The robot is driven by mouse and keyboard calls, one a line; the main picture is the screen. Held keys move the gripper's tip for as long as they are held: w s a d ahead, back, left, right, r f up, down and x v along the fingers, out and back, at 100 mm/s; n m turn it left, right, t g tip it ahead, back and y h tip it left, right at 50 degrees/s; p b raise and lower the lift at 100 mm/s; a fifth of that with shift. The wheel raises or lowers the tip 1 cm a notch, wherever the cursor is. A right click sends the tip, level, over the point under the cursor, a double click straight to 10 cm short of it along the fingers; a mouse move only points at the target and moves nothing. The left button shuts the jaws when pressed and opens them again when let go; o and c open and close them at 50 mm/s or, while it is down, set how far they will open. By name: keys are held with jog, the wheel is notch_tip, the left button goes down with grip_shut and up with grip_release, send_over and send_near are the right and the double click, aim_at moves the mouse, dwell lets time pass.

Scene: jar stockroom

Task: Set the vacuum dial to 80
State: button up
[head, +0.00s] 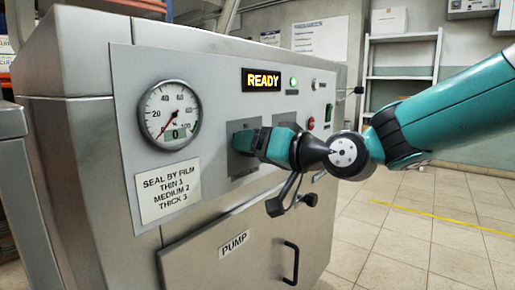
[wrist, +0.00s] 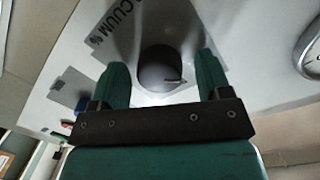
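The vacuum dial (wrist: 158,70) is a dark round knob with a small light pointer mark, under a partly visible "VACUUM %" label (wrist: 112,22) in the wrist view. My gripper (wrist: 162,60) is open, with one green finger on each side of the dial and a gap to it on both sides. In the head view my gripper (head: 256,141) is close to the machine's front panel and hides the dial. The round gauge (head: 170,112) has its needle at the lower left near 0, and its small display reads 0.
A lit "READY" display (head: 263,80) and a green light (head: 293,81) are above my gripper. A red button (head: 311,123) is to the right. A "SEAL BY FILM" notice (head: 168,190) is under the gauge. The pump door handle (head: 291,262) sticks out below. Tiled floor at right is clear.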

jog(key=shift+d, duration=0.1)
jog(key=p+v, duration=0.1)
jog(key=v, duration=1.6)
jog(key=shift+s+p, duration=0.2)
jog(key=shift+p, duration=0.1)
jog(key=s+a+f+n+g+h+p, duration=0.35)
jog(key=s+f+g, duration=0.35)
jog(key=s, duration=0.3)
jog(key=s+d+f+g+h+p, duration=0.2)
jog(key=s+d+g+h, duration=0.2)
jog(key=s+d+h, duration=0.3)
notch_tip(320, 180, up, 37)
jog(key=a+y+p, duration=0.1)
jog(key=p, duration=3.6)
jog(key=shift+a+r+m, duration=0.15)
jog(key=shift+a+m, duration=0.1)
jog(key=shift+m, duration=0.2)
